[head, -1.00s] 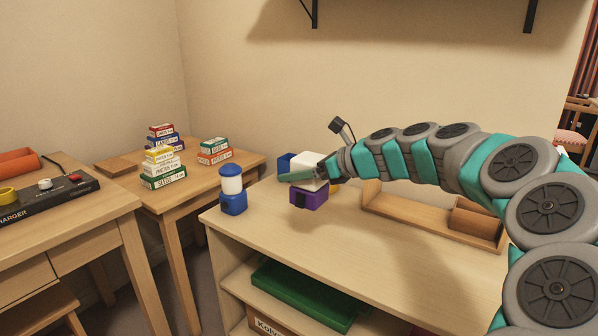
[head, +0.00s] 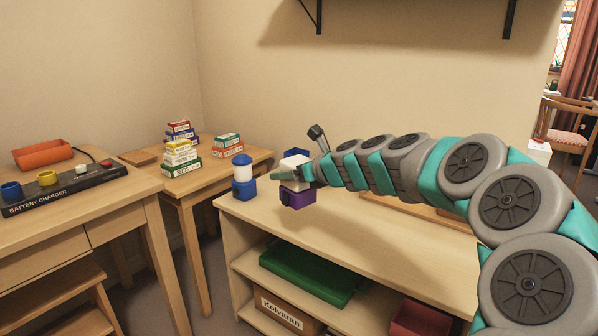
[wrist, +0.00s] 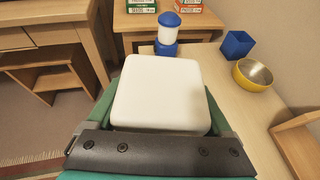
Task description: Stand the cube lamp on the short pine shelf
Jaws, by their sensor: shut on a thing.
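The cube lamp has a white cube shade (head: 295,162) on a purple base (head: 298,196). My gripper (head: 293,174) is shut on it, with green fingers on both sides of the white cube. In the wrist view the white top of the cube (wrist: 157,92) fills the middle between the fingers, and its base is hidden. The lamp is upright over the left part of the low pine shelf unit (head: 350,232). I cannot tell whether its base touches the top.
A blue lantern (head: 243,178) stands left of the lamp. A wooden piece (wrist: 300,140) lies right. The top's front middle is clear. A side table (head: 190,192) holds stacked boxes.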

